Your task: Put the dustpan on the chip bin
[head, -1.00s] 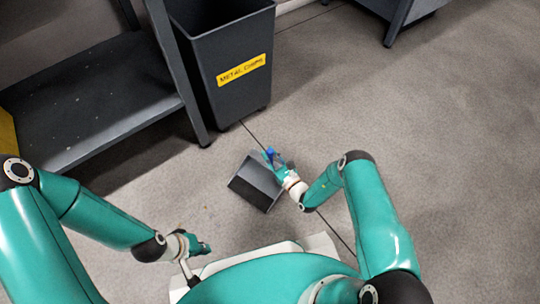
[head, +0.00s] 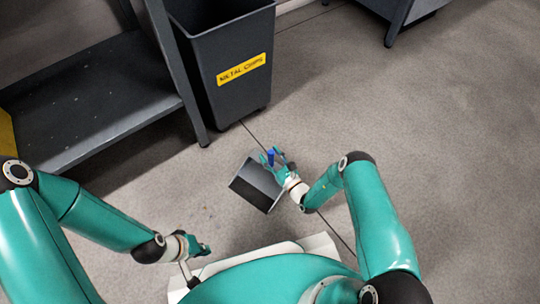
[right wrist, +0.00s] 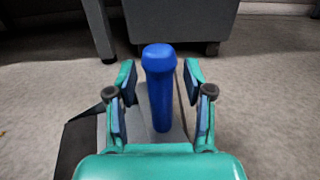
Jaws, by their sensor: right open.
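The dustpan (head: 256,185) is a dark grey pan lying on the floor in the head view. Its blue handle (right wrist: 160,92) stands up in the right wrist view, with part of the grey pan (right wrist: 80,140) at the lower left. My right gripper (head: 273,158) is open, with its fingers (right wrist: 160,85) on either side of the handle and a gap on both sides. The chip bin (head: 222,84) is a tall dark grey open bin with a yellow "METAL CHIPS" label. My left gripper (head: 203,248) is low at the left near my base; its finger opening is unclear.
A dark metal shelf unit (head: 90,100) stands left of the bin, its leg close beside it. Another dark piece of furniture (head: 400,18) is at the top right. The floor (head: 440,150) to the right is clear.

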